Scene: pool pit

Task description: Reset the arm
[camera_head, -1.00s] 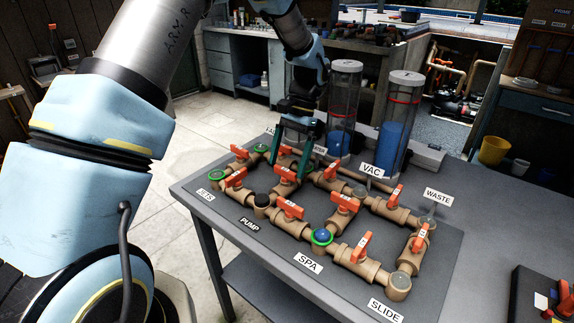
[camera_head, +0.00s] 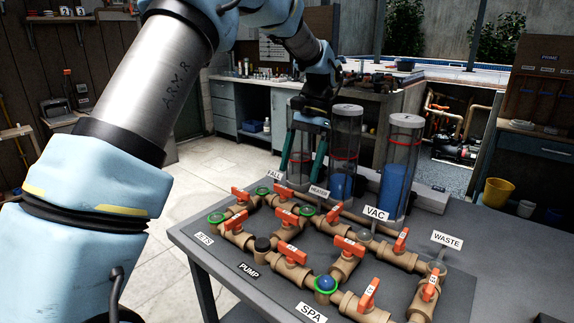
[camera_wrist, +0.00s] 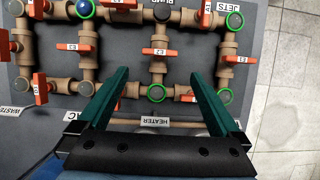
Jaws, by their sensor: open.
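My gripper (camera_head: 302,165) has dark green fingers and hangs above the back of the valve board, near the HEATER label (camera_head: 319,191). Its fingers are spread wide with nothing between them, as the wrist view also shows (camera_wrist: 160,95). The pipe network (camera_head: 292,255) of tan pipes with orange valve handles lies below the gripper on the grey table (camera_head: 520,265). In the wrist view the pipes (camera_wrist: 125,60) lie beyond the fingertips, apart from them as far as I can tell.
Two clear cylinders with blue inside, one (camera_head: 344,150) right beside my gripper and one (camera_head: 401,165) farther right, stand behind the pipes. A yellow bucket (camera_head: 496,191) stands at the right. A blue ball (camera_head: 326,283) sits on a green-ringed port. Floor is clear at left.

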